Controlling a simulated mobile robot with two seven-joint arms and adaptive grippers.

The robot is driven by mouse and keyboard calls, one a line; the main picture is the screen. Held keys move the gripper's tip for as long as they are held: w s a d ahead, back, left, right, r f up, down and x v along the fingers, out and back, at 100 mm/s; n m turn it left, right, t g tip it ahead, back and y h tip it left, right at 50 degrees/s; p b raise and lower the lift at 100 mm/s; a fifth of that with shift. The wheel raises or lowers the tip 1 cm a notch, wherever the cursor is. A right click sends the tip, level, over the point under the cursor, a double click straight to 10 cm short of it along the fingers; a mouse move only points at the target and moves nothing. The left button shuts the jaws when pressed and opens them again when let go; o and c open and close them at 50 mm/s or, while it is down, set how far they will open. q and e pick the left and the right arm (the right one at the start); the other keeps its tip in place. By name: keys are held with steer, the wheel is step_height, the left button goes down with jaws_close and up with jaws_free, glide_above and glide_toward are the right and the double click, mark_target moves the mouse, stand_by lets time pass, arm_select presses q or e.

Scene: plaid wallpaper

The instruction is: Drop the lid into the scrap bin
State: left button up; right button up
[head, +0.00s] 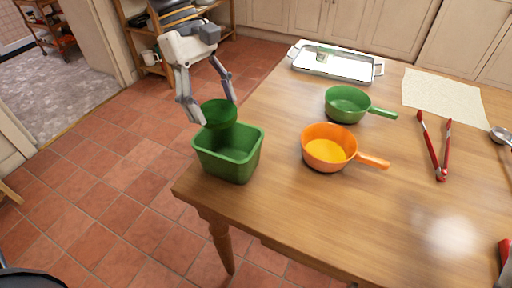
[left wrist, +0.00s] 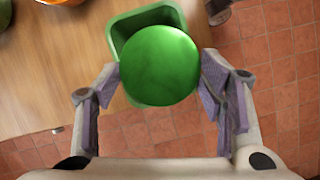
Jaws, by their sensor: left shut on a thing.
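The lid (head: 217,111) is a round green disc, held between the fingers of my left gripper (head: 209,108). The left wrist view shows the lid (left wrist: 160,65) face-on, with the left gripper's fingers (left wrist: 160,92) on either side of it. The scrap bin (head: 230,163) is a green, open-topped, square-sided tub at the table's left corner. The lid is above the bin's far part and overlaps its rim in the head view. In the left wrist view the lid hides much of the bin (left wrist: 121,30). My right gripper is not in view.
The tabletop's front is mostly clear. Tiled floor (head: 110,210) lies left of the table.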

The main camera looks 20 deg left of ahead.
arm_select(q)
step_height(320, 180, down, 6)
steer(key=shift+s+a+r+b, duration=0.1)
steer(key=shift+s+b, duration=0.05)
steer(key=shift+b, duration=0.4)
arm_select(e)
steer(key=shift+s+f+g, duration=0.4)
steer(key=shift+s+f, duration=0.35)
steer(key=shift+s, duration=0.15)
arm_select(q)
steer(key=o, duration=0.9)
steer(key=shift+r, duration=0.1)
steer(key=v, duration=1.2)
